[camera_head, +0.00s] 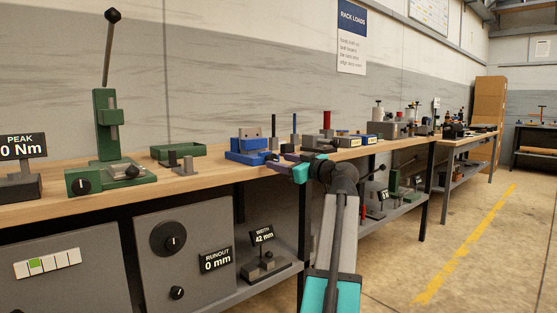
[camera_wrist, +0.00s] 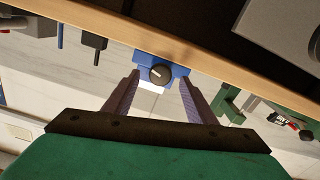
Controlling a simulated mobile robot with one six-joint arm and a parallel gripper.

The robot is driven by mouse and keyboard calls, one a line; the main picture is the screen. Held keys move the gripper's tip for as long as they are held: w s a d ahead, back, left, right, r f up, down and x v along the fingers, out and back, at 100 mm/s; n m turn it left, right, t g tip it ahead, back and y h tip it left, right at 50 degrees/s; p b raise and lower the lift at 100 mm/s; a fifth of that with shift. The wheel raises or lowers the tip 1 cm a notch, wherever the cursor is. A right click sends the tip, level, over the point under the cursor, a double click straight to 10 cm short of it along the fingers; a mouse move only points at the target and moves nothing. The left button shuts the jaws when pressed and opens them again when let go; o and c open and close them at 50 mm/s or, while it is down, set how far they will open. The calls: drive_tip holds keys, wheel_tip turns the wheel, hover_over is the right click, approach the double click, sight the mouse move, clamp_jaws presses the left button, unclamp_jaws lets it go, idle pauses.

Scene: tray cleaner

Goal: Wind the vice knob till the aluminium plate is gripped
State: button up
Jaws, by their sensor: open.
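The blue vice (camera_head: 243,147) stands on the bench top near its front edge. A grey plate-like piece (camera_head: 251,132) shows at its top; I cannot tell whether it is clamped. In the wrist view the vice (camera_wrist: 178,68) appears upside down, with its round dark knob (camera_wrist: 161,75) facing me and a pale piece (camera_wrist: 151,88) beside the knob. My gripper (camera_head: 275,161) is open in front of the vice. In the wrist view its two purple fingers (camera_wrist: 160,78) appear on either side of the knob, with gaps on both sides. I cannot tell whether the fingertips reach the knob's depth.
The wooden bench edge (camera_head: 210,181) runs just below the vice. A green press (camera_head: 107,130), a green tray (camera_head: 180,152) and a small grey stand (camera_head: 185,168) are to its left. Blue and grey fixtures (camera_head: 320,140) stand to its right. The floor aisle is clear.

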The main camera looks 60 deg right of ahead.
drive_tip(key=p+v, duration=0.3)
drive_tip(key=v, duration=0.8)
drive_tip(key=shift+d, duration=0.15)
